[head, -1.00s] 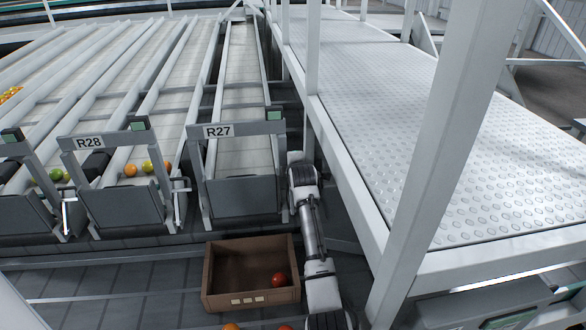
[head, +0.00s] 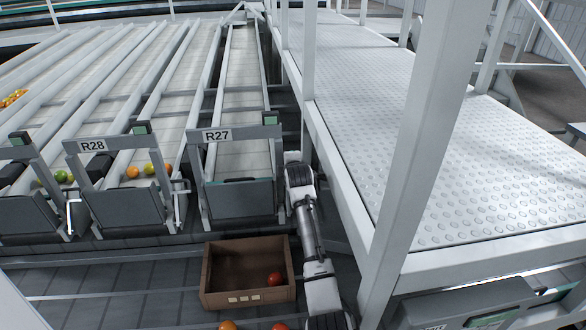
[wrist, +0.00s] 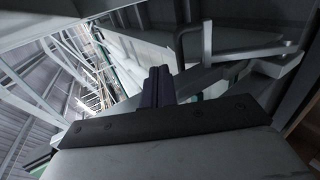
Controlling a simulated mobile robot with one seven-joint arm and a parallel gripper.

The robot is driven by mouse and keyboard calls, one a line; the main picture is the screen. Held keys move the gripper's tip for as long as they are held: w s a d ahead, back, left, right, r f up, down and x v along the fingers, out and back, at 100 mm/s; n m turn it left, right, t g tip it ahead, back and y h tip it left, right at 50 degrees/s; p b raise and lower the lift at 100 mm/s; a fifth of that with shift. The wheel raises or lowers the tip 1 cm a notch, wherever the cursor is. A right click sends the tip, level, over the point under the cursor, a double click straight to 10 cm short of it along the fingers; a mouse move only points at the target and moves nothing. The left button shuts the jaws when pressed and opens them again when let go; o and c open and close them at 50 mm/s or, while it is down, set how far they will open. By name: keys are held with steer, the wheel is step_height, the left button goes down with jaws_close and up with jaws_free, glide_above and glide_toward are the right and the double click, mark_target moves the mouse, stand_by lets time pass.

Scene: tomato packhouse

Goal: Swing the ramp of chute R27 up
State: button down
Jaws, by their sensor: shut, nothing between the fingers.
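Chute R27 stands at the centre left in the head view, under its grey frame with the R27 sign (head: 218,135). Its ramp (head: 238,199) is a dark grey panel at the chute's front end, above the brown box. My arm reaches up along the right side of this ramp in the head view; the gripper itself is hidden there. In the wrist view my gripper (wrist: 158,84) shows as two dark fingers pressed together, empty. Grey bars and a dark bent rod (wrist: 181,46) lie just beyond the fingertips; I cannot tell whether they touch.
A brown box (head: 207,281) with one red tomato stands below R27. Chute R28 (head: 93,145) is to the left, with several tomatoes on it. A raised walkway (head: 400,130) with white posts closes off the right side, close to my arm.

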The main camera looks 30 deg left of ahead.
steer(key=s+d+r+p, duration=0.3)
steer(key=s+r+p, duration=0.2)
steer(key=r+p, duration=0.1)
steer(key=shift+d+r, duration=0.4)
steer(key=shift+r, duration=0.3)
